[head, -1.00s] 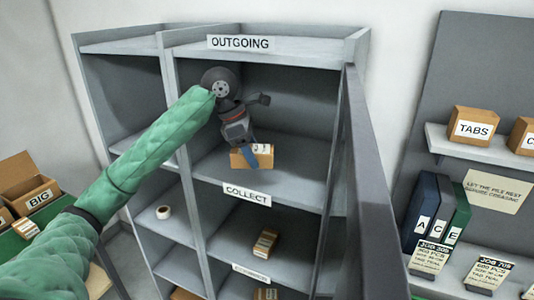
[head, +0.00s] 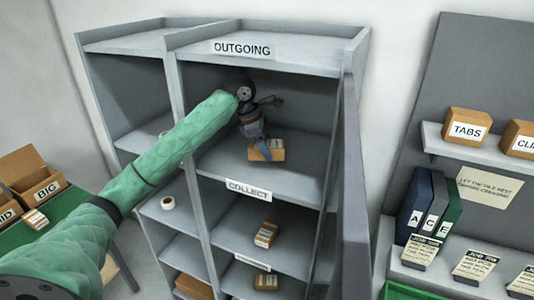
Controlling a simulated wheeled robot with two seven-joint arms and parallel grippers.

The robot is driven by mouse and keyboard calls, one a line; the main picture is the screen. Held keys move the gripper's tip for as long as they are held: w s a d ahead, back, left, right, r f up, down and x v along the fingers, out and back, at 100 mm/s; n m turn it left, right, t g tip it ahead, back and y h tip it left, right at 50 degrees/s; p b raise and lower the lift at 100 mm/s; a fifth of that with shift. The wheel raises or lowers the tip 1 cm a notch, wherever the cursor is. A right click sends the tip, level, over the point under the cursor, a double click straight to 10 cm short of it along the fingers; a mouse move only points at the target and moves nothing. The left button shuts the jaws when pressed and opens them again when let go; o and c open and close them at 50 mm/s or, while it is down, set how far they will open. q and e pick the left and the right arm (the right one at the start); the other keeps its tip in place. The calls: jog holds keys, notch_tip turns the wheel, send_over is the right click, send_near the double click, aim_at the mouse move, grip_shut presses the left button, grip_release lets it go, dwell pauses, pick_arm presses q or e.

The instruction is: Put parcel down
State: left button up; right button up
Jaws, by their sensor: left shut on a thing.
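A small brown parcel (head: 277,151) with a white label is in the OUTGOING compartment of the grey shelf unit (head: 219,163). It is at the compartment's floor, but I cannot tell whether it rests on it. My left gripper (head: 259,148) reaches in from the left and points down, shut on the parcel, with a blue finger in front of its left part. My right gripper is not in view.
A grey upright panel (head: 352,200) stands at the shelf's right side. Below, the COLLECT compartment holds another small parcel (head: 266,233). A white roll (head: 168,203) lies in the left column. Labelled boxes (head: 466,128) stand on the right wall shelf.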

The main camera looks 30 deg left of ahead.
pick_arm(q)
jog(key=shift+f+p, duration=1.25)
jog(key=shift+p, duration=0.05)
jog(key=shift+w+f, duration=0.1)
jog(key=shift+f, duration=0.4)
jog(key=shift+w, duration=0.1)
jog(key=shift+f, duration=0.1)
jog(key=o, duration=1.1)
